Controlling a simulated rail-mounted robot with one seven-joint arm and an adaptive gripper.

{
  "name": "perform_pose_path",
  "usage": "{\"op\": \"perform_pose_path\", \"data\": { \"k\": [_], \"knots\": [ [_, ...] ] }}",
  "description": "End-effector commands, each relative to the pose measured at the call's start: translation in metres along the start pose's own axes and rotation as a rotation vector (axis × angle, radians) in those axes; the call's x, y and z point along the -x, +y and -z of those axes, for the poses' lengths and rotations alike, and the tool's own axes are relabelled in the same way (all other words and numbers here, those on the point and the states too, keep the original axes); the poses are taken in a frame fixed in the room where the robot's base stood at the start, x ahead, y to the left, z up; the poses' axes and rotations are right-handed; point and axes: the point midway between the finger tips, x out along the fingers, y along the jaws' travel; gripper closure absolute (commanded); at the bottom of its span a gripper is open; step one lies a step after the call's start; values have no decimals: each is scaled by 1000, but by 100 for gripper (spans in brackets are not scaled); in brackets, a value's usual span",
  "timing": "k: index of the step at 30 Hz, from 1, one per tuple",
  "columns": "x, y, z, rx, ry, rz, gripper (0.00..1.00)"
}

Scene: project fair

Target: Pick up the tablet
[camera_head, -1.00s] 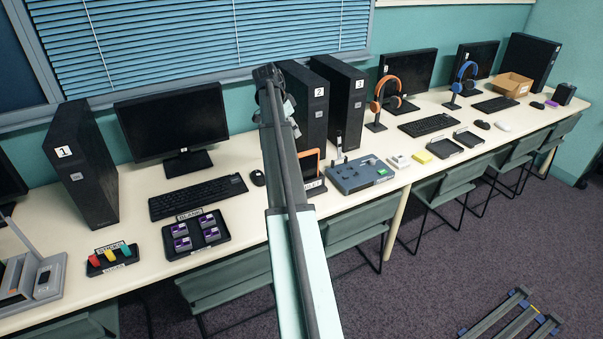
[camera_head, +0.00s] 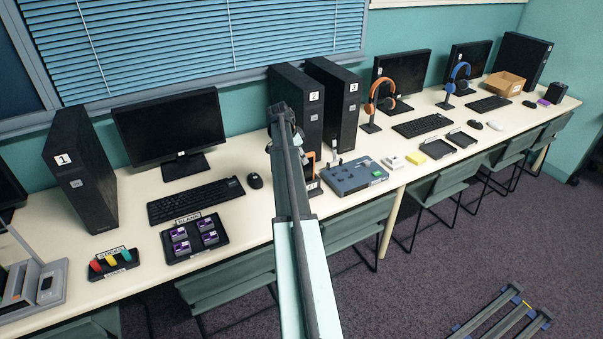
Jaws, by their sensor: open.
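A tablet with an orange edge (camera_head: 311,164) leans upright on a small dark labelled stand (camera_head: 314,187) on the long desk, in front of tower 2. My arm covers its left part, so only a narrow right strip shows. My gripper (camera_head: 299,148) is open, close to the top of the tablet in the picture. It is mostly hidden behind my own arm. I cannot tell whether the fingers are around the tablet or touching it.
Tower 2 (camera_head: 300,97) and tower 3 (camera_head: 336,104) stand close behind. A grey-blue device (camera_head: 352,178) is just right of the stand. A mouse (camera_head: 254,181), keyboard (camera_head: 195,199) and purple-block tray (camera_head: 196,259) are left. Chairs (camera_head: 345,236) line the front edge.

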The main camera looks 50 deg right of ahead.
Motion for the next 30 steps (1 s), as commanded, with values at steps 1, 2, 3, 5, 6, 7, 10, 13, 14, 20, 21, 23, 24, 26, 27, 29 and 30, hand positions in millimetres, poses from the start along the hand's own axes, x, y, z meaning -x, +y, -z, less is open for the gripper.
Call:
{"op": "perform_pose_path", "data": {
  "k": [1,2,3,5,6,7,10,13,14,20,21,23,24,26,27,29,30],
  "knots": [
    [-4,0,3,0,-1,-2,50],
    [-8,-1,3,0,-1,-1,50],
    [-13,-1,4,0,-1,-2,50],
    [-22,-1,3,0,-1,-2,50],
    [-26,-1,3,0,-1,-1,50],
    [-29,-1,3,0,0,-1,50],
    [-34,-1,3,-1,0,-1,50],
    [-35,-1,2,-1,0,0,50],
    [-35,-1,2,-1,0,0,50],
    [-35,-1,2,0,0,0,50],
    [-36,-1,2,0,0,0,50],
    [-36,-1,2,0,0,0,50],
    [-36,-1,2,0,0,0,50],
    [-37,-1,1,0,0,0,50],
    [-38,-1,1,0,0,0,50],
    [-38,-1,1,0,0,0,50],
    [-39,-1,1,0,0,0,50]
  ]
}}
